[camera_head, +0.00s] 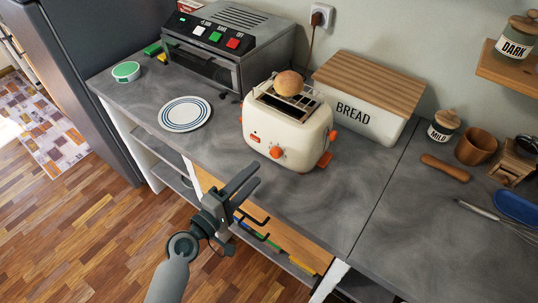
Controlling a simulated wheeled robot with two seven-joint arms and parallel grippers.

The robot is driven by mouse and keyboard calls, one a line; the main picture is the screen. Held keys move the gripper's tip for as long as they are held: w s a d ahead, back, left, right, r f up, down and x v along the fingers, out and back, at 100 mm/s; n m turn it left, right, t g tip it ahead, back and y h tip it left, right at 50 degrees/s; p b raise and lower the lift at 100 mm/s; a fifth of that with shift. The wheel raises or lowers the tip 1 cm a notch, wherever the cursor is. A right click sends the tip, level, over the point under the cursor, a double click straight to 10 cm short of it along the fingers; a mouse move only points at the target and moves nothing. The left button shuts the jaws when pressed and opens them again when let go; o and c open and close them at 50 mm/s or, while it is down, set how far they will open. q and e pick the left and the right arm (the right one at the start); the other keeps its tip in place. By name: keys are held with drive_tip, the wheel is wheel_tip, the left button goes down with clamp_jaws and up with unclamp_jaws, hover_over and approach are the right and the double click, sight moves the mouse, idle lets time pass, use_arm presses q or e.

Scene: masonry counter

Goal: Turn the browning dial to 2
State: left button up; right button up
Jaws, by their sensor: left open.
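The cream toaster (289,122) stands on the grey counter. An orange round dial (276,152) is on its front face, and its number marks are too small to read. A smaller orange control (255,138) is to the left of the dial, and more orange parts show on the right side. A round bun (289,82) sits at the top slot. My left gripper (255,176) is open and empty, in front of the counter edge, below and left of the dial, and apart from the toaster. My right gripper is not in view.
A striped plate (185,114) lies left of the toaster, with a toaster oven (229,45) behind. A bread box (359,98) stands close behind right. The counter front right of the toaster is clear. Drawers and shelves lie below the edge.

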sight(274, 155)
use_arm(q)
drive_tip(key=p+x, duration=0.1)
drive_tip(key=x, duration=0.7)
drive_tip(key=shift+p, duration=0.35)
drive_tip(key=c, duration=1.1)
